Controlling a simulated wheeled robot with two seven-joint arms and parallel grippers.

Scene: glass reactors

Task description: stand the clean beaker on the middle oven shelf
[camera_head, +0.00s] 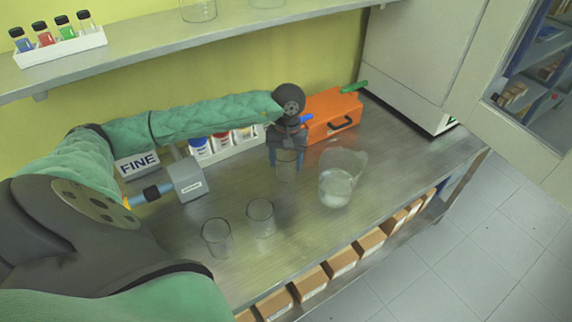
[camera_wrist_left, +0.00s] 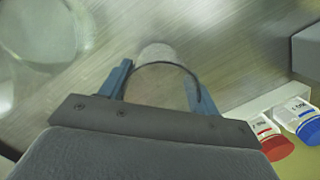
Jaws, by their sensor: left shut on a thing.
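My left gripper (camera_head: 287,143) points down over the bench and is shut on a clear glass beaker (camera_head: 286,170). In the left wrist view the blue fingers of the gripper (camera_wrist_left: 160,88) sit on either side of the beaker's rim (camera_wrist_left: 165,64). The beaker looks upright and empty; I cannot tell whether its base touches the bench. A large pale cabinet (camera_head: 415,45), perhaps the oven, stands at the back right; its shelves are not visible. My right gripper is not in view.
A jug with clear liquid (camera_head: 336,186) stands right of the held beaker. Two more glass beakers (camera_head: 217,239) (camera_head: 260,219) stand nearer the front. An orange case (camera_head: 333,113) lies behind. A windowed door panel (camera_head: 530,90) is at the right. Bench right of the jug is clear.

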